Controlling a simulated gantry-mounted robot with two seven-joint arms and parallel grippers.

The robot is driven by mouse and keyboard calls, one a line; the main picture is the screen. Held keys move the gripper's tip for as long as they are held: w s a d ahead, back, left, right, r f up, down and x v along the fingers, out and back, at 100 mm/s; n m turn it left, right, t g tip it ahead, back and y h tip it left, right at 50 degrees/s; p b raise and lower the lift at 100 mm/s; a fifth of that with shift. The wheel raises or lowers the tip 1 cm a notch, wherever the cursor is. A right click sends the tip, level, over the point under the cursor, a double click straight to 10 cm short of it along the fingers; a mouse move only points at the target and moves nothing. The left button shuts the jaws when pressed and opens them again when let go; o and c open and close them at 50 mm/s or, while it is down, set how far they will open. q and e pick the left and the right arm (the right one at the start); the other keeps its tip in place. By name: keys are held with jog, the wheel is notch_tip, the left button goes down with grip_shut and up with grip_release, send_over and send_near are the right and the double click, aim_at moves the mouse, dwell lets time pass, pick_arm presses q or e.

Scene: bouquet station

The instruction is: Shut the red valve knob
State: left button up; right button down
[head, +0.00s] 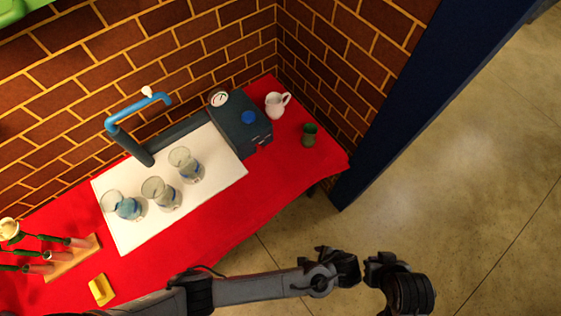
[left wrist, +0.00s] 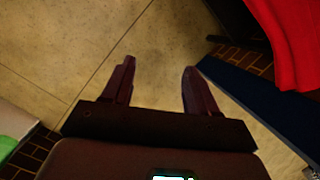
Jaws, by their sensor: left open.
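No red knob shows in either view. In the head view a dark box-shaped machine (head: 231,118) stands at the back of the red table, with a blue round knob (head: 249,117) on top and a white-faced gauge (head: 219,99). A blue pipe spout (head: 133,106) with a small white knob (head: 147,91) rises left of it. My left gripper (head: 402,288) is off the table's front right, over the floor, well apart from the machine. In the left wrist view its two fingers (left wrist: 159,70) are spread and empty. My right gripper is not in view.
Several glasses stand on the white mat (head: 139,237). A white pitcher (head: 276,105) and a green cup (head: 309,135) stand right of the machine. A wooden rack (head: 80,257) and yellow block (head: 101,290) are at left. A dark blue pillar (head: 408,105) borders the right.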

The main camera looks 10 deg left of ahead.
pick_arm(q)
jog(key=w+a+f+m+t+y+b, duration=0.2)
jog(key=w+a+f, duration=0.1)
jog(key=f, duration=0.4)
jog(key=m+t+y+b, duration=0.5)
jog(key=t+y+b, duration=0.3)
jog(key=y+b, duration=0.1)
send_near(261, 150)
jog(key=b+x, duration=0.1)
jog(key=x, duration=0.7)
jog(key=shift+w+a+f, duration=0.1)
jog(key=shift+w+a, duration=0.05)
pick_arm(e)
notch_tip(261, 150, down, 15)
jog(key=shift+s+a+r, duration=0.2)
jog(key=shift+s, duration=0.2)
pick_arm(q)
jog(key=c, duration=1)
jog(key=shift+c, duration=0.2)
